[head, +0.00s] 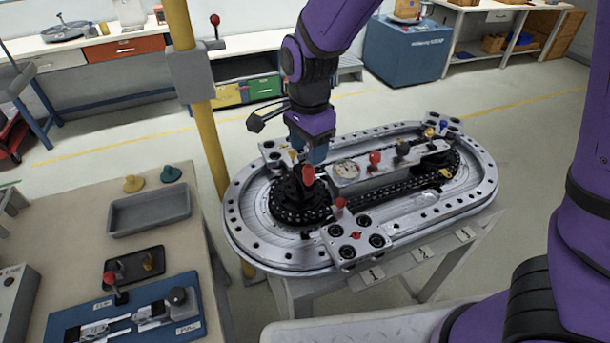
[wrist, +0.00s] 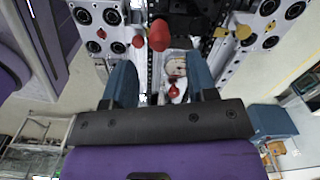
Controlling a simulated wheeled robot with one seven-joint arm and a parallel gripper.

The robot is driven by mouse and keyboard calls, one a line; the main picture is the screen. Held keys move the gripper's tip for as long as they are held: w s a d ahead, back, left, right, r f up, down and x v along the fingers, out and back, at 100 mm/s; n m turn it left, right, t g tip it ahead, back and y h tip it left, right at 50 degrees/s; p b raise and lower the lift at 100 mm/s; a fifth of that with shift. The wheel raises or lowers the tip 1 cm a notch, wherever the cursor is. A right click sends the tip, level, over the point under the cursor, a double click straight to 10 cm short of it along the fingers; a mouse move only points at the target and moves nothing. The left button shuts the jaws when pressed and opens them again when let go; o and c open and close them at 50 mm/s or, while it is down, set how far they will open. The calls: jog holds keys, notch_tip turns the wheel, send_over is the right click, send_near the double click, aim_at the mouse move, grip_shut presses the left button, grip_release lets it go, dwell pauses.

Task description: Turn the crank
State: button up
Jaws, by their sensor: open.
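The crank shows as a red knob (head: 308,175) above a black toothed wheel (head: 296,206) at the left end of the oval metal ring track (head: 250,252). The knob also shows in the wrist view (wrist: 159,36), large and close, just beyond the fingertips and roughly centred between them. My gripper (head: 316,153) points down at the knob from above, with blue fingers. The wrist view shows its two fingers (wrist: 160,64) spread apart with nothing held between them. The crank's arm under the knob is mostly hidden.
A gauge (head: 346,170) and another red knob (head: 375,158) sit on the track's central bar. A plate with black rollers and a red knob (head: 340,203) is close in front. A yellow post (head: 205,130) stands left of the track, beside a bench with a grey tray (head: 148,210).

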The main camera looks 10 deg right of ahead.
aim_at(309, 176)
notch_tip(309, 176, down, 8)
jog(key=shift+f, duration=0.1)
jog(key=shift+c, duration=0.4)
grip_shut()
